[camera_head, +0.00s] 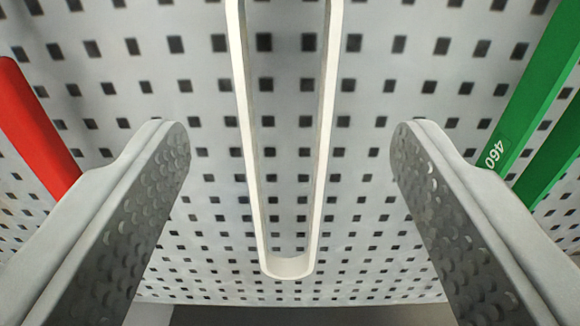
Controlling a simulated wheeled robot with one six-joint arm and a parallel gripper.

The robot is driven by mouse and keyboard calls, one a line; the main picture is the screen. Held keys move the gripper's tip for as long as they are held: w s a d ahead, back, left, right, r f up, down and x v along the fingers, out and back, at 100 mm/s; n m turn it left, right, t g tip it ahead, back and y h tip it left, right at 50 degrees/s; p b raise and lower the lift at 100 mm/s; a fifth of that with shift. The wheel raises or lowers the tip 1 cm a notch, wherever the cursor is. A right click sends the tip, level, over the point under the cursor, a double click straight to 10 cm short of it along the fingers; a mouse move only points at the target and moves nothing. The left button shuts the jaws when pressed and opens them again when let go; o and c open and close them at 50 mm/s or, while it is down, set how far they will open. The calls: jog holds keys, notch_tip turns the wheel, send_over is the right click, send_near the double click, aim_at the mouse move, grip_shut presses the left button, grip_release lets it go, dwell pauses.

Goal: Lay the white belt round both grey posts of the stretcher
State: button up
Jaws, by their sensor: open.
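The white belt (328,120) hangs as a long narrow loop in front of a perforated panel. Its rounded lower end is near the bottom middle, and its upper end runs out of the top of the picture. My gripper (290,140) is open, with one finger on each side of the belt. Neither finger touches it, and a clear gap shows on both sides. The grey posts and the stretcher are not in view.
A light grey panel (385,215) with rows of square holes fills the background. A red belt (35,130) hangs at the left. A green belt (520,110) with a label reading 460 hangs at the right. A dark strip shows below the panel's lower edge.

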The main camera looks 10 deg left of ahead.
jog(key=s+d, duration=0.2)
jog(key=s, duration=0.7)
jog(key=shift+s, duration=0.3)
jog(key=s+d+f, duration=0.3)
jog(key=s+f, duration=0.3)
jog(key=s+d+f+m+h, duration=0.1)
jog(key=s+d+f, duration=0.3)
jog(key=s+f, duration=0.3)
jog(key=shift+s+d+h, duration=0.15)
jog(key=shift+s+h, duration=0.1)
jog(key=shift+h, duration=0.05)
jog(key=shift+o, duration=0.5)
jog(key=s+d+f+h, duration=0.1)
jog(key=s+d+f, duration=0.1)
jog(key=s+f, duration=0.5)
jog(key=s+d+f+m, duration=0.1)
jog(key=s+d+f, duration=0.2)
jog(key=s+f, duration=0.4)
notch_tip(320, 180, down, 8)
jog(key=shift+s+f+h, duration=0.15)
jog(key=shift+s+h, duration=0.1)
jog(key=shift+h, duration=0.15)
